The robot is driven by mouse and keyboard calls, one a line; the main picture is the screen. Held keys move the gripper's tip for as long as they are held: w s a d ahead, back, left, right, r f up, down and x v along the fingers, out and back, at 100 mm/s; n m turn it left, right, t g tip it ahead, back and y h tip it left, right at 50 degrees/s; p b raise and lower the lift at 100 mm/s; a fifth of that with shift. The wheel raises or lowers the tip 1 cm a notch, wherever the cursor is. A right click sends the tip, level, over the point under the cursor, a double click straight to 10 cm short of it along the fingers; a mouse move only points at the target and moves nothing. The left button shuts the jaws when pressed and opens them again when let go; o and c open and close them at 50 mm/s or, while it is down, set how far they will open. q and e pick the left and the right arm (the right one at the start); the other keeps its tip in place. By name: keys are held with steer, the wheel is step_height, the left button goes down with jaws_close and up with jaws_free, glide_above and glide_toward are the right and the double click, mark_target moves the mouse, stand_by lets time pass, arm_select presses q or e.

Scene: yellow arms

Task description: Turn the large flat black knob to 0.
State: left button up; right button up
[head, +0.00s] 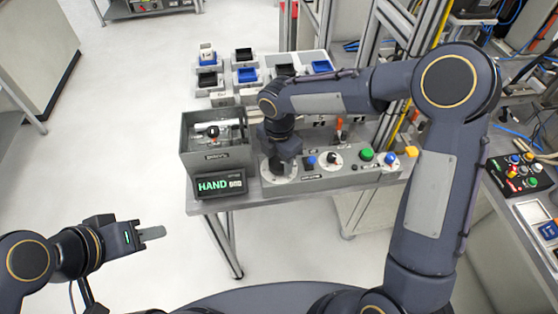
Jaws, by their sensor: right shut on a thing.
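My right gripper (281,168) points down over a round pale dial plate (277,180) at the left part of the grey control panel (318,183). It is shut on the large flat black knob there, which my gripper and wrist hide. I cannot read the knob's angle or the scale marks around it. My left gripper (150,234) is apart from the panel, over the floor at the lower left. Its fingers are seen edge-on, so their gap cannot be made out.
A smaller dial (332,159), a green button (366,154) and a yellow button (410,152) sit right of my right gripper. A display reading HAND (219,186) and a grey box (214,147) stand to its left. Small bins (246,75) stand behind.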

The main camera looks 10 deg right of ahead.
steer(key=m+b, duration=0.1)
steer(key=m, duration=0.2)
steer(key=shift+m, duration=0.4)
steer(key=m+b, duration=0.1)
steer(key=m, duration=0.2)
steer(key=shift+m, duration=0.3)
steer(key=m+b, duration=0.1)
steer(key=m, duration=0.2)
steer(key=shift+m, duration=0.3)
steer(key=m+b, duration=0.1)
steer(key=m, duration=0.7)
steer(key=shift+b, duration=0.4)
steer(key=m, duration=0.4)
steer(key=shift+m, duration=0.3)
steer(key=m, duration=0.3)
steer(key=shift+m, duration=2.5)
